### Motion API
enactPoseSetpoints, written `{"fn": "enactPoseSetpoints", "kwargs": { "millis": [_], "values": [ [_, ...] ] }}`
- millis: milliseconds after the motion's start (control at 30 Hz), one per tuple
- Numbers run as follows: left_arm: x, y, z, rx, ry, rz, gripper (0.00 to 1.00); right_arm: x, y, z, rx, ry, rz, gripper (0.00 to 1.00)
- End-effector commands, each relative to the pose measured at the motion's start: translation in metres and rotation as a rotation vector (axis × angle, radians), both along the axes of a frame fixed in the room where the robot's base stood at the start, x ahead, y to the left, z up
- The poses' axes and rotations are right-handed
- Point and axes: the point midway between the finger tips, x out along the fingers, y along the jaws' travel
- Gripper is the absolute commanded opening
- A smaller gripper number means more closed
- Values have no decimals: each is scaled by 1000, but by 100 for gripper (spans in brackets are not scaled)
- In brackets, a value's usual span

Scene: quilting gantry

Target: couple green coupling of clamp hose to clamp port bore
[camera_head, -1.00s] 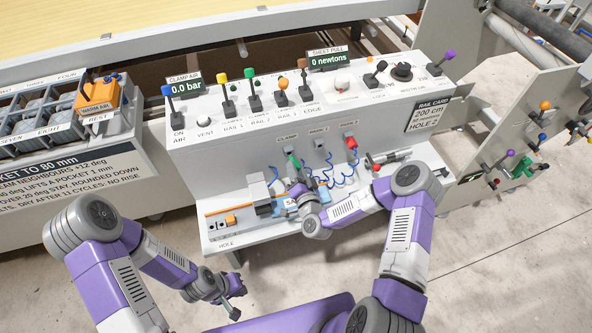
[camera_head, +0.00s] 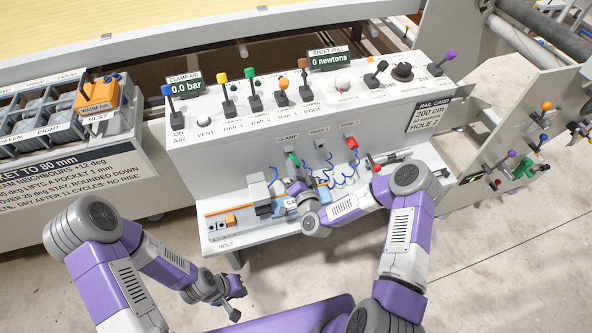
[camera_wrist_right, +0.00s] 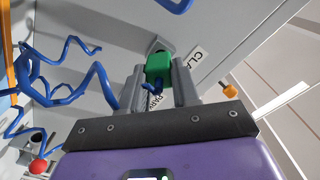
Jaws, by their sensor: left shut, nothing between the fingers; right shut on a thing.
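My right gripper (camera_wrist_right: 158,82) is shut on the green coupling (camera_wrist_right: 158,65), which sits upright between the fingertips in the right wrist view. A blue hose (camera_wrist_right: 72,84) coils to the left of the fingers. The grey clamp port (camera_wrist_right: 157,46) is right at the coupling's far end; the bore is hidden, and I cannot tell how far the coupling is in. In the head view the green coupling (camera_head: 292,158) is at the port under the CLAMP label, with my right gripper (camera_head: 297,172) just below it. My left gripper (camera_head: 235,306) is shut and empty, low over the floor.
Right of the clamp port are a bare grey park port (camera_head: 320,145) and one with a red coupling (camera_head: 351,143). Coiled blue hoses hang below them. A shelf (camera_head: 245,238) with a grey clamp block (camera_head: 259,192) and an orange rod lies below left. A lever panel (camera_head: 300,100) stands above.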

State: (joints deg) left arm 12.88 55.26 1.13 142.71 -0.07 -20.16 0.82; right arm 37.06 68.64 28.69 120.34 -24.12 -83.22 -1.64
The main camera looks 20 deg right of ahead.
Motion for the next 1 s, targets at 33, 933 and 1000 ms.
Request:
{"fn": "enactPoseSetpoints", "kwargs": {
  "millis": [33,933,1000],
  "values": [
    [0,0,-1,0,0,0,0,2,0,0,0,-1,0,0],
    [0,0,-6,0,0,0,0,16,0,0,-1,0,0,58],
    [0,0,-6,0,0,0,0,16,0,0,-1,0,0,58]
  ]
}}
